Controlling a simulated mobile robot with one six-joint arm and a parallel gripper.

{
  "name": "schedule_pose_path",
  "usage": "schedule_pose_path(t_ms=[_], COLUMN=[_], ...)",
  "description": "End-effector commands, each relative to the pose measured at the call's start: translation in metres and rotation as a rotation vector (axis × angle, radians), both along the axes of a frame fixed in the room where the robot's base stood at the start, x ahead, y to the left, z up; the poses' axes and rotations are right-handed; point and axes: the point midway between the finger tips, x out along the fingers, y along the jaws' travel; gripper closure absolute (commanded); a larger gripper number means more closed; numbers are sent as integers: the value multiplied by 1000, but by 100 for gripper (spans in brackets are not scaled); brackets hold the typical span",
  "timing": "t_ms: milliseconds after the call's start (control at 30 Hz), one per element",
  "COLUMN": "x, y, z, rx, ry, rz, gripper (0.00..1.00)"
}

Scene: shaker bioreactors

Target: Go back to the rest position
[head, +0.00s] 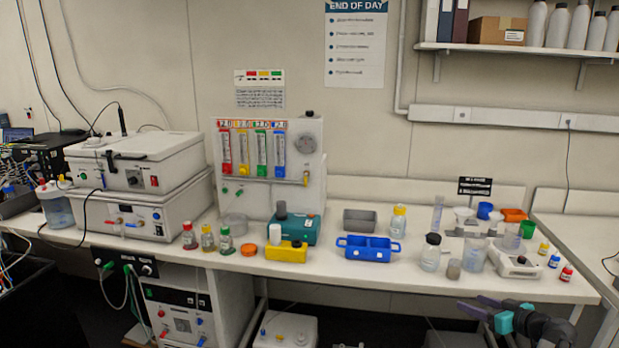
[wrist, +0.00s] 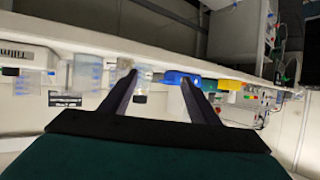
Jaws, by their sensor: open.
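My gripper (head: 480,306) is in the lower right of the head view, in front of the bench's front edge and apart from the things on it. Its two fingers stand spread with nothing between them in the wrist view (wrist: 158,78). The wrist view is turned, with the bench edge running across the top. Beyond the fingers it shows a blurred blue tray (wrist: 178,77) and a yellow block (wrist: 229,85).
Shaker units (head: 135,165) stand left. A white box (head: 285,331) sits below.

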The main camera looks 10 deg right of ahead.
Motion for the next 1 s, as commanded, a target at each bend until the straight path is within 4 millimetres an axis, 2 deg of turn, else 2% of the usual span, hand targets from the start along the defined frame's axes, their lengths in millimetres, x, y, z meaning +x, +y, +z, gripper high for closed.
schedule_pose_path(t_ms=[300,600,800,1000], x=[56,97,121,138], y=[108,215,275,326], z=[-58,-102,-127,-155], rx=[77,192,251,286], ry=[36,18,-13,-43], rz=[154,238,233,187], gripper=[44,44,44,44])
